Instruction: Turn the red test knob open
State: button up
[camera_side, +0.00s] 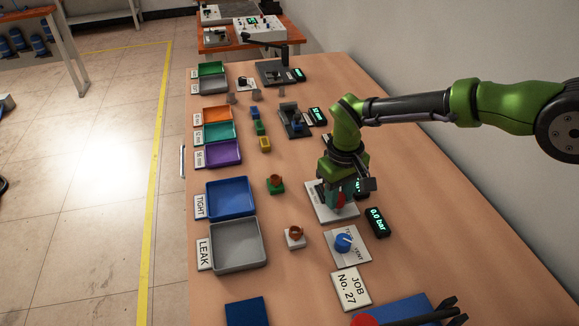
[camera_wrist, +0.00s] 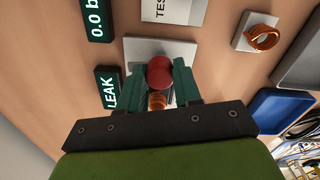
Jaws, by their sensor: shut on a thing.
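The red test knob (camera_wrist: 160,72) is on a pale plate in the wrist view, between the two green fingers of my gripper (camera_wrist: 158,80). My gripper is shut on it. In the side view the red knob (camera_side: 340,199) shows as a small red patch below my gripper (camera_side: 336,192), which points down; the fingers hide part of it. A copper-coloured coiled part (camera_wrist: 157,101) shows between the fingers, just behind the knob. The knob's turn angle cannot be told.
A 0.0 bar display (camera_side: 377,222) and a blue knob (camera_side: 343,243) on a plate marked VENT are close by. Copper rings sit on a white block (camera_side: 295,240) and a green block (camera_side: 276,188). The TIGHT tray (camera_side: 230,184) and LEAK tray (camera_side: 262,246) are at left.

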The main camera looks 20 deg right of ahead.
jog(key=shift+m, duration=0.6)
jog(key=o, duration=1)
jog(key=shift+o, duration=0.2)
notch_tip(320, 180, up, 17)
jog(key=shift+a, duration=0.25)
